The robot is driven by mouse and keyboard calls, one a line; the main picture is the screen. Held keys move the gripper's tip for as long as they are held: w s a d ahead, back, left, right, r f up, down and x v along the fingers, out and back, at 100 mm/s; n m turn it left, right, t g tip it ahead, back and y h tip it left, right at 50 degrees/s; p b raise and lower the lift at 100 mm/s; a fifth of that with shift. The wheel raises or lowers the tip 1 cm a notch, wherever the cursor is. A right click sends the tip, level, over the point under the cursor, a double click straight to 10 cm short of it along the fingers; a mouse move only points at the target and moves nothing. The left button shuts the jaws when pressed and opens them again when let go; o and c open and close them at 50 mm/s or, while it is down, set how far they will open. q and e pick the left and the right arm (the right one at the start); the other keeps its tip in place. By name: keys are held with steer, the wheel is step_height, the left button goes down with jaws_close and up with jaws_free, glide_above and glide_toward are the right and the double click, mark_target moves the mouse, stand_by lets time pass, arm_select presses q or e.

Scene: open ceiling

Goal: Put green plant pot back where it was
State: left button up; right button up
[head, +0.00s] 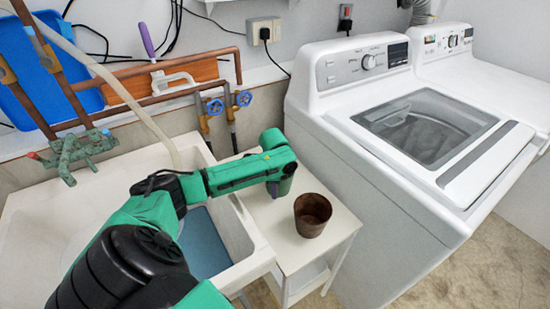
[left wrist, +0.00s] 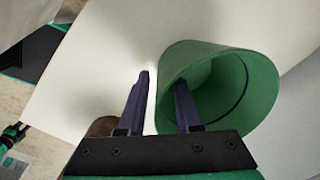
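The green plant pot (left wrist: 262,92) shows in the left wrist view, its open mouth towards the right of the picture. I cannot make it out in the head view. My left gripper (left wrist: 162,78) has its two dark fingers apart. The right-hand finger overlaps the pot in the picture, and the left-hand finger is just beyond the pot's left edge. I cannot tell whether either finger touches the pot. In the head view my left gripper (head: 280,187) points down over the small white table (head: 282,243). My right gripper is not in view.
A brown pot (head: 312,216) stands on the table to the right of my left gripper; part of it shows in the left wrist view (left wrist: 103,126). A white sink (head: 262,257) adjoins the table on the left. A washing machine (head: 355,190) stands close on the right.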

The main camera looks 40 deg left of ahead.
arm_select(q)
step_height(320, 180, up, 12)
steer(key=s, duration=0.1)
steer(key=shift+d, duration=0.35)
stand_by(0.4)
